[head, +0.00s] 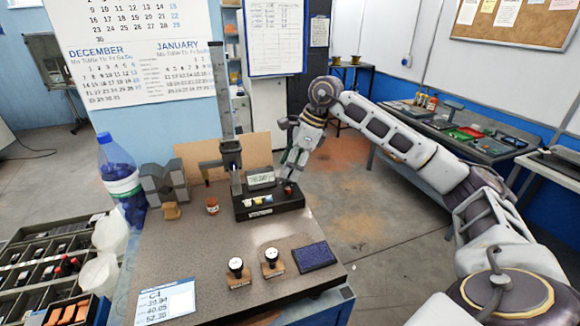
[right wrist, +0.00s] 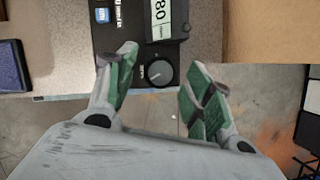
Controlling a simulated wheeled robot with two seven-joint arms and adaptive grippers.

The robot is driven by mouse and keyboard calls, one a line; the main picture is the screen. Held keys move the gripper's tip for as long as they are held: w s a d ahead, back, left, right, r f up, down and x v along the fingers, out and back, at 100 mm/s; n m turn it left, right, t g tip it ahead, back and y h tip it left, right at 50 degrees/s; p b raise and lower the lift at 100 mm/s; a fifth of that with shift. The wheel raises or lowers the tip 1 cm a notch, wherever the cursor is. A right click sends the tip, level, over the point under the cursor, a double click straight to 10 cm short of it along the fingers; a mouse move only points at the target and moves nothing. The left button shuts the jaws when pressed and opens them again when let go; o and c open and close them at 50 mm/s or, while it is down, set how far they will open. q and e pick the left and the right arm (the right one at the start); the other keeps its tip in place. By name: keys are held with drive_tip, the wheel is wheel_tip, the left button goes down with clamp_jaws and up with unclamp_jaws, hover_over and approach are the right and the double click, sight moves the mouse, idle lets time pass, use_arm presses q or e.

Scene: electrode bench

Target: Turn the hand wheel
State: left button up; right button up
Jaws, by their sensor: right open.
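The hand wheel (right wrist: 160,73) is a round dark dial with a white pointer mark, on the black base of the height gauge (head: 265,205). In the right wrist view it lies between the two fingers, nearer the left one. In the head view it sits at the right end of the base, mostly hidden by my gripper. My right gripper (head: 292,172) is open, its green-padded fingers above that end of the base. I cannot tell whether a finger touches the wheel. My left gripper is not in view.
The gauge's upright column (head: 222,105) rises left of my right gripper. A grey V-block (head: 163,185) and a blue-capped bottle (head: 122,180) stand at the left. Two stamps (head: 270,263) and a dark blue pad (head: 314,257) are in front. The bench's right edge is close to the base.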

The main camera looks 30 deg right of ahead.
drive_tip(key=shift+a+f, duration=0.1)
drive_tip(key=shift+f, duration=0.15)
drive_tip(key=c, duration=1)
drive_tip(key=shift+m, duration=0.6)
